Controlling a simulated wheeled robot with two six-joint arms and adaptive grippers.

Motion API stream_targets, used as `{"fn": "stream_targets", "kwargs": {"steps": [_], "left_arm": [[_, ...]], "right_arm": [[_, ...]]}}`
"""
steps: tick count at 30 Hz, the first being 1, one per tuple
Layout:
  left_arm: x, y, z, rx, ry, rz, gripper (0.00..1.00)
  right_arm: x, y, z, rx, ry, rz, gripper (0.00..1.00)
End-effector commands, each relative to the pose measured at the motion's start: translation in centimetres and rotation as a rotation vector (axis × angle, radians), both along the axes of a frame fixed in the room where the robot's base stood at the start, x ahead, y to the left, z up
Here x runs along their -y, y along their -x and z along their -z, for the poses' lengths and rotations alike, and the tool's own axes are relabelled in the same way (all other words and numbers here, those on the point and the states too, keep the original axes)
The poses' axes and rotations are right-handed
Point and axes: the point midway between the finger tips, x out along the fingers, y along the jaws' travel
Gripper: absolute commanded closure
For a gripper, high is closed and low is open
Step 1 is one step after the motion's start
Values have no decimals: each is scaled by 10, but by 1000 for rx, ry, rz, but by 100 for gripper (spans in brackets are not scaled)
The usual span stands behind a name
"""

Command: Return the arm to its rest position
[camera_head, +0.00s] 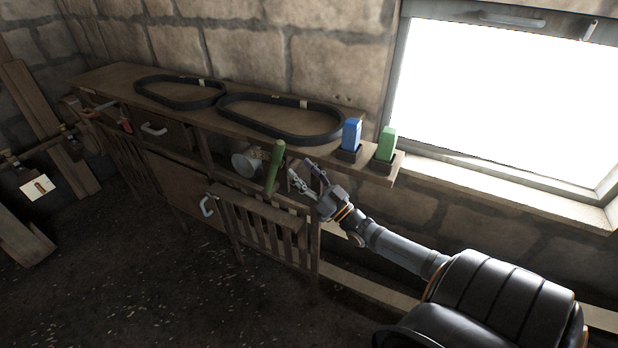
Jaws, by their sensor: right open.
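My right arm (400,247) comes in from the lower right and reaches toward the wooden workbench. My right gripper (303,174) is open, and I see nothing between its fingers. It is just right of an upright, slightly tilted green handle (275,167) at the bench front. A gap shows between the gripper and the handle in this view; their distance in depth is hard to tell. My left gripper is not in view.
Two black belts (180,104) lie on the bench top (110,75). A blue block (351,134) and a green block (386,144) stand at its right end. A grey cylinder (246,163) sits below the top. A bright window (500,100) is right; the floor in front is clear.

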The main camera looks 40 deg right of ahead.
Motion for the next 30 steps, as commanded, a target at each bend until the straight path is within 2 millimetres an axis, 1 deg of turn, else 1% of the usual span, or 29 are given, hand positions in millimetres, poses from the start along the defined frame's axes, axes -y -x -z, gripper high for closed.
{"fn": "stream_targets", "kwargs": {"steps": [1, 3, 7, 22, 24, 26, 28, 29, 30], "left_arm": [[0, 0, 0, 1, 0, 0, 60], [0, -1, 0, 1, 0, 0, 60], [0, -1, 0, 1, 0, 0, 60], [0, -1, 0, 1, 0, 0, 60], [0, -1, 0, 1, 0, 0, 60], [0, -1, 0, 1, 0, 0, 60], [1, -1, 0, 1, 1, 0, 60], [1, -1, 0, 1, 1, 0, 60], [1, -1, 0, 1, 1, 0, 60]], "right_arm": [[1, 8, 5, -5, 1, -1, 48], [3, 17, 9, -3, 1, -1, 48], [4, 26, 12, -1, 0, 0, 48], [5, 27, 12, 1, -1, 1, 48], [6, 26, 15, -5, 1, 4, 48], [11, 26, 27, -32, 10, 21, 48], [21, 25, 57, -101, 31, 64, 48], [28, 25, 76, -145, 45, 88, 48], [36, 27, 105, -212, 63, 123, 48]]}}
